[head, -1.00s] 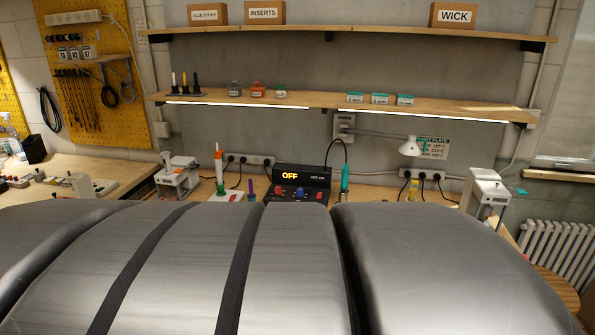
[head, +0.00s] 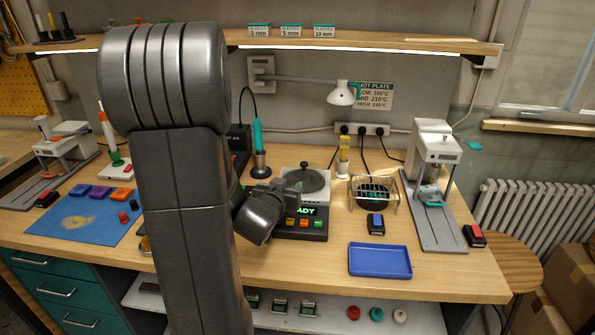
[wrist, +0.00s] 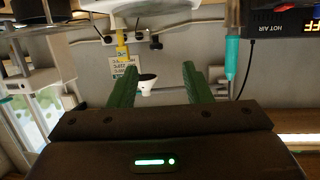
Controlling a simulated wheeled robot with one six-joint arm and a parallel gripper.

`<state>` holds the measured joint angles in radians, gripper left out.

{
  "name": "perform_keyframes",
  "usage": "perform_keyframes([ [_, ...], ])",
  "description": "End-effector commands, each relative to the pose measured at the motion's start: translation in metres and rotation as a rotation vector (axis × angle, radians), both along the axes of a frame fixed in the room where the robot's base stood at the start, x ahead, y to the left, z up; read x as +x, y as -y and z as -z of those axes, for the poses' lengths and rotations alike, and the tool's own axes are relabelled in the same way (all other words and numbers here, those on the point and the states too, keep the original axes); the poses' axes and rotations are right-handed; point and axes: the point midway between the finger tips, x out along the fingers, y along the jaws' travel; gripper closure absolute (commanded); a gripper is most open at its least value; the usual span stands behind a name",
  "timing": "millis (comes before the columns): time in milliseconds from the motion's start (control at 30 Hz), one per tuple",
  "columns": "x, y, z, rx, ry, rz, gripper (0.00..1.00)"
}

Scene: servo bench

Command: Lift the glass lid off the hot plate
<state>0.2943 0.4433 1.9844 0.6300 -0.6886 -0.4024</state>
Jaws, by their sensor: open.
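The glass lid (head: 315,182), round with a black knob on top, sits on the white top of the hot plate (head: 289,235). The hot plate has a dark front with coloured buttons and a green lit display, partly covered by my arm. In the wrist view my gripper (wrist: 160,75) shows two green fingers spread apart with nothing held between them. In the head view my arm stands in front of the bench and its wrist is just left of the hot plate; the fingers cannot be made out there.
A wire stand (head: 392,194) is right of the hot plate, with a blue tray (head: 380,260) in front. A white press (head: 436,150) stands further right. A teal-handled iron (head: 258,135) is behind left. A lamp (head: 342,94) hangs behind.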

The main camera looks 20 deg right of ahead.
Motion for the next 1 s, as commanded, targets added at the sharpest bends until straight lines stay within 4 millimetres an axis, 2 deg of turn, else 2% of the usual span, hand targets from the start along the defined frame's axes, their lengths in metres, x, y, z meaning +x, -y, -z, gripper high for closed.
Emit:
perform_keyframes([
  [233,0.008,0.022,0.002,-0.04,0.034,0.059,0.55],
  [600,0.053,0.063,0.013,-0.039,0.032,0.056,0.55],
  [867,0.065,0.073,0.016,-0.038,0.033,0.054,0.55],
  [1000,0.08,0.083,0.013,-0.038,0.032,0.054,0.55],
])
